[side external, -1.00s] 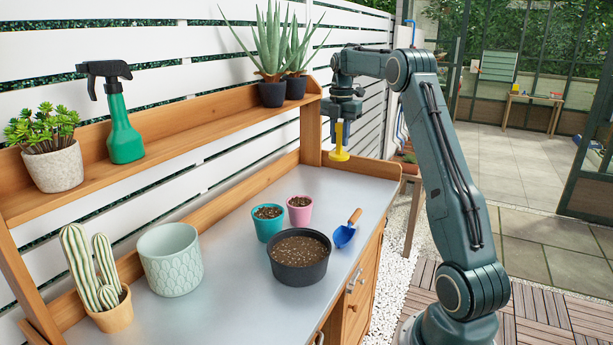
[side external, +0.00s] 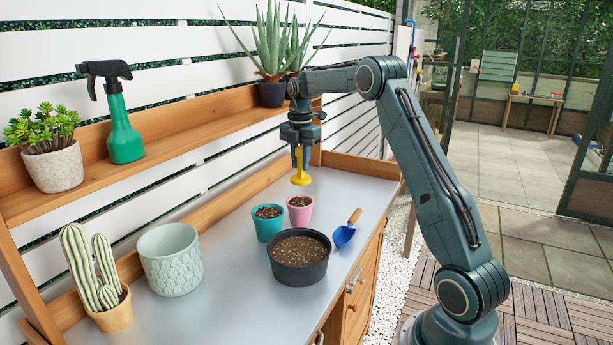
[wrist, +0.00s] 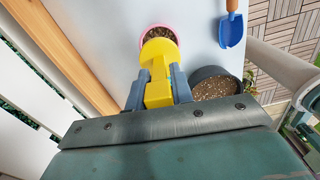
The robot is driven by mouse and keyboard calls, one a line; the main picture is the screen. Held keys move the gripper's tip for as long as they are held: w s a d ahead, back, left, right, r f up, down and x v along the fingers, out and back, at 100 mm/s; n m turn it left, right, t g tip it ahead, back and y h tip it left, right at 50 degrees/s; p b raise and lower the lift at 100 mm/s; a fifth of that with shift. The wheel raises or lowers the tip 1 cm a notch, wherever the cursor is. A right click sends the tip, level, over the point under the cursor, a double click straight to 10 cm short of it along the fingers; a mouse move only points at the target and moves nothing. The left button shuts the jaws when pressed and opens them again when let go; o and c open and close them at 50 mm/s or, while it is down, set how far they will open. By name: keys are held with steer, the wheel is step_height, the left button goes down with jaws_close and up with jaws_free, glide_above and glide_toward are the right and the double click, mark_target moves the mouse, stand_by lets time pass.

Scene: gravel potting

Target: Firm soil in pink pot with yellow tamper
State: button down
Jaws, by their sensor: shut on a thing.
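The yellow tamper (side external: 300,177) is upright in my gripper (side external: 300,150), its round foot facing down. My gripper is shut on its handle. The pink pot (side external: 299,216) stands on the metal bench top with dark soil (side external: 299,202) in it. In the side view the tamper's foot is above the pink pot, with a gap between them. In the wrist view my gripper (wrist: 159,90) holds the tamper (wrist: 158,55), which covers part of the pink pot (wrist: 158,27) and its soil.
A teal pot (side external: 268,229) with soil stands just left of the pink pot. A black bowl of soil (side external: 299,272) is in front, and a blue scoop (side external: 345,236) lies to the right. An aloe (side external: 271,93) stands on the shelf close to my wrist.

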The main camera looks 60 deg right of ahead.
mark_target(300, 178)
steer(key=shift+w+a+f, duration=0.1)
steer(key=shift+a, duration=0.1)
steer(key=shift+f, duration=0.15)
steer(key=shift+f, duration=3)
steer(key=shift+f, duration=0.7)
stand_by(1.0)
steer(key=shift+r, duration=0.1)
steer(key=shift+r, duration=3)
